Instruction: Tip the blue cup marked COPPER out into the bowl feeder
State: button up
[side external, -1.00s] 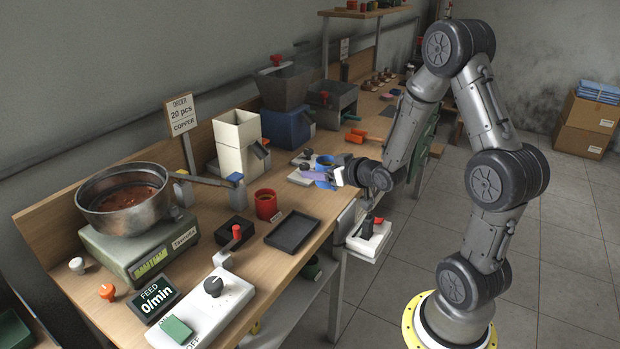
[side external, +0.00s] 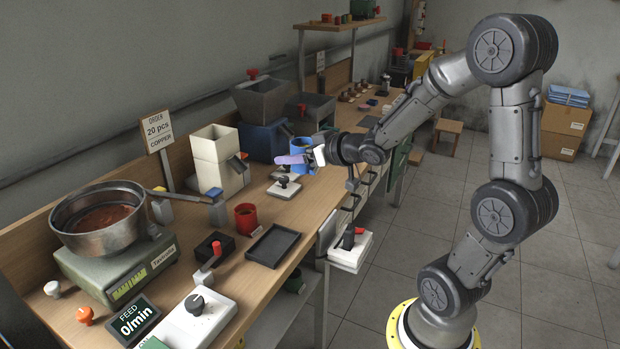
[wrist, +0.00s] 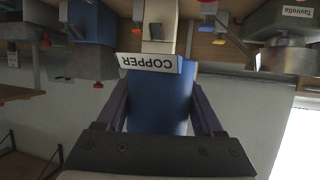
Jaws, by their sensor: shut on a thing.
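The blue cup (side external: 302,144) is held by my gripper (side external: 308,158) above the workbench. In the wrist view the blue cup (wrist: 160,102) sits between the two fingers of my gripper (wrist: 160,110), and its white label reads COPPER. The wrist picture is upside down. The cup looks roughly upright in the side view; its contents are hidden. The bowl feeder (side external: 98,222) is a round metal bowl with a reddish-brown inside, at the left on a green-grey base (side external: 120,275). My gripper is well to the right of the bowl.
A white hopper tower (side external: 215,160), a blue machine with a grey hopper (side external: 262,100) and an order sign (side external: 158,130) stand along the back. A red cup (side external: 246,218), a black tray (side external: 272,245) and a white control box (side external: 195,318) are on the bench.

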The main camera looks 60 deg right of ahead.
jog(key=w+a+r+n+g+y, duration=0.2)
jog(key=w+a+r+n+y, duration=0.35)
jog(key=w+r, duration=0.4)
jog(key=w+a+r+n+g+y, duration=0.1)
jog(key=w+a+r+n+y, duration=0.55)
jog(key=w, duration=0.45)
jog(key=w+a+f+n+g+y, duration=0.1)
jog(key=w+a+f+n+g, duration=0.15)
jog(key=a, duration=0.45)
jog(key=w+a+f+n+g+y, duration=0.15)
jog(key=w+a+f, duration=0.25)
jog(key=a, duration=0.4)
jog(key=w+a+f+n+g+y, duration=0.1)
jog(key=w+a+f+g, duration=0.2)
jog(key=a, duration=0.4)
jog(key=shift+w+d+f+n+t+h, duration=0.55)
jog(key=shift+n+t+h, duration=0.55)
jog(key=shift+n+t, duration=0.6)
jog(key=shift+w+d+f+n+t+h, duration=0.2)
jog(key=shift+w+f+n+t+h, duration=0.25)
jog(key=shift+f+n+t+h, duration=0.85)
jog(key=shift+w+d+f+n+t+h, duration=0.1)
jog(key=shift+w+d+n+t+h, duration=0.55)
jog(key=shift+n+t, duration=1.4)
